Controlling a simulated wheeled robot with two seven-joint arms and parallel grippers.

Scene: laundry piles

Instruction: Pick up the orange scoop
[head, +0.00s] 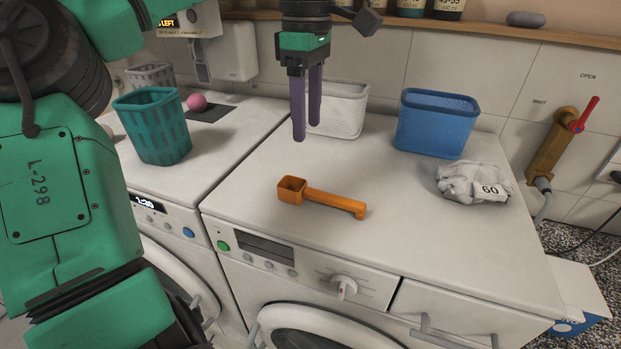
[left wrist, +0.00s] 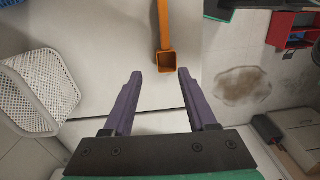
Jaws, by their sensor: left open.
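The orange scoop (head: 325,199) lies on the white top of the front washing machine, its square cup to the left and its handle running right to a hooked end. In the left wrist view the scoop (left wrist: 165,38) shows ahead of the fingers, its cup nearest them. My left gripper (head: 306,138) hangs above the machine top, behind and above the scoop, with purple fingers pointing down. In the left wrist view the left gripper (left wrist: 158,75) is open, with nothing between its fingers. My right gripper is not in view.
A white basket (head: 345,108) stands behind the left gripper, and a blue basket (head: 436,125) stands right of it. A crumpled white cloth marked 60 (head: 462,183) lies at the right. A teal basket (head: 153,128) and pink ball (head: 197,102) are on the left machine. The top around the scoop is clear.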

